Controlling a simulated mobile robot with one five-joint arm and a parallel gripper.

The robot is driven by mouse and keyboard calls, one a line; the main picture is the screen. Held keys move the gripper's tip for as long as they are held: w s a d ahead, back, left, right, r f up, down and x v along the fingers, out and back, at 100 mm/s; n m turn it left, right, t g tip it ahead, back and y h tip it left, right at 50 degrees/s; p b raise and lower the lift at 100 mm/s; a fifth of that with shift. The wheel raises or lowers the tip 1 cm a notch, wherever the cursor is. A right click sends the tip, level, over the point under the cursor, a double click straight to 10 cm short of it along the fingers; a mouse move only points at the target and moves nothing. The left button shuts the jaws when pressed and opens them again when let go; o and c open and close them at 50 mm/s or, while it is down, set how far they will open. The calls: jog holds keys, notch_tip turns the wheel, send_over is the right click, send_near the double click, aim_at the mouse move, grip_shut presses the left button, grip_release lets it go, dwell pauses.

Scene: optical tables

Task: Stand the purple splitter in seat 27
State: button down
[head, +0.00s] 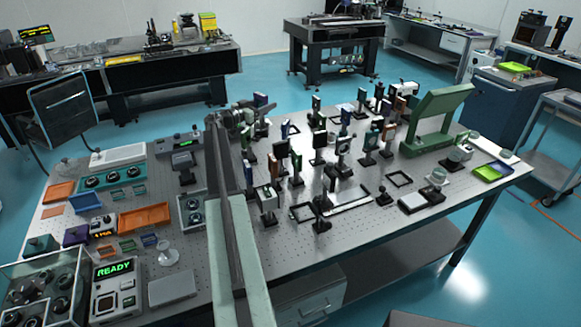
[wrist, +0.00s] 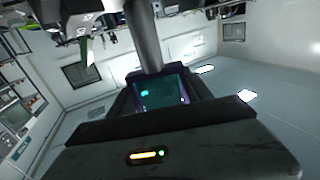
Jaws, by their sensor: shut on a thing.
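My gripper (head: 248,118) is at the far end of my arm, over the back left part of the perforated table. It is shut on the purple splitter, a dark teal plate in a purple frame (wrist: 163,91), seen close up in the wrist view. In the head view a small blue-purple plate (head: 260,100) shows at the gripper, probably the same splitter. My gripper's dark body fills the lower wrist view and hides the splitter's lower part. No seat number is readable, so I cannot tell which place is seat 27.
Several upright optics on posts crowd the table's middle and back, including a black-framed one (head: 319,148). Empty dark square frames lie at the right (head: 399,179) and front (head: 301,212). A green bracket (head: 436,120) stands at the right. Orange trays (head: 145,218) and instruments fill the left.

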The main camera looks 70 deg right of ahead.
jog(key=shift+w, duration=0.1)
jog(key=shift+f, duration=0.15)
notch_tip(320, 180, down, 18)
jog(key=b, duration=1.8)
jog(key=c, duration=0.7)
grip_release()
